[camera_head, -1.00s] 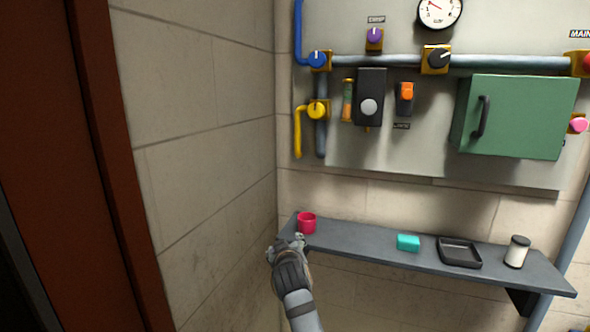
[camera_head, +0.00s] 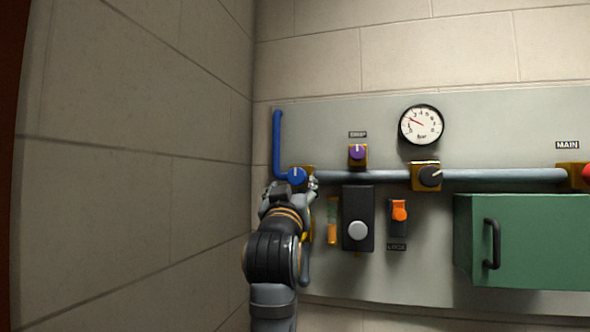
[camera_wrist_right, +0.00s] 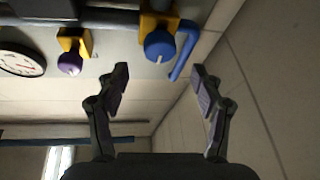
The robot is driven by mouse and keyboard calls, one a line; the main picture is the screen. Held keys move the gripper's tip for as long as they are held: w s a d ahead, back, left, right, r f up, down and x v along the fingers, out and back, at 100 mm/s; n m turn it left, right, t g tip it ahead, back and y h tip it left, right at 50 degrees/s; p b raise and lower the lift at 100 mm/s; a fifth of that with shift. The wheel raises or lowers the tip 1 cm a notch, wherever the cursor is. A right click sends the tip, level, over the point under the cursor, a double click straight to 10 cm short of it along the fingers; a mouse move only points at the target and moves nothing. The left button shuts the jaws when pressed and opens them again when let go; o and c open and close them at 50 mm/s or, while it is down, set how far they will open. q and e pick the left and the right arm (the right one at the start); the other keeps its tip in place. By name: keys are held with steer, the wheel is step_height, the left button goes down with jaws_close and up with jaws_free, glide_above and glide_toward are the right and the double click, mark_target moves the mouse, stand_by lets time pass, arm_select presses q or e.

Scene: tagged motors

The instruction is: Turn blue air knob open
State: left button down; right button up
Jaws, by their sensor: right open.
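The blue air knob (camera_head: 297,176) is round with a pale pointer mark that looks roughly upright. It sits on a yellow mount at the left end of the grey pipe, beside the blue pipe. My right gripper (camera_head: 293,187) is just below and in front of it, covering its lower part. In the right wrist view the blue knob (camera_wrist_right: 160,45) lies beyond the open, empty fingers (camera_wrist_right: 160,78), roughly centred between them and apart from them. My left gripper is not in view.
A purple knob (camera_head: 357,152) and a black knob (camera_head: 430,176) are to the right on the panel. A gauge (camera_head: 421,125), black box (camera_head: 358,218), orange switch (camera_head: 399,211) and green cabinet (camera_head: 530,240) are also there. The side wall (camera_head: 140,170) is close on the left.

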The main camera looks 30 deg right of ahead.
mark_target(297, 179)
steer(key=p+x, duration=0.3)
steer(key=x, duration=0.3)
steer(key=shift+d+f, duration=0.1)
steer(key=shift+d, duration=0.25)
steer(key=shift+w+d, duration=0.25)
steer(key=shift+w, duration=0.15)
steer(key=shift+a, duration=0.15)
steer(key=shift+w, duration=0.1)
steer(key=c, duration=1.1)
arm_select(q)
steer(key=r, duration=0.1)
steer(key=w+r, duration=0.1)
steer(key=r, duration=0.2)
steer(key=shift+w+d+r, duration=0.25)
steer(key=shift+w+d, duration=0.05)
arm_select(e)
steer(key=shift+c, duration=0.3)
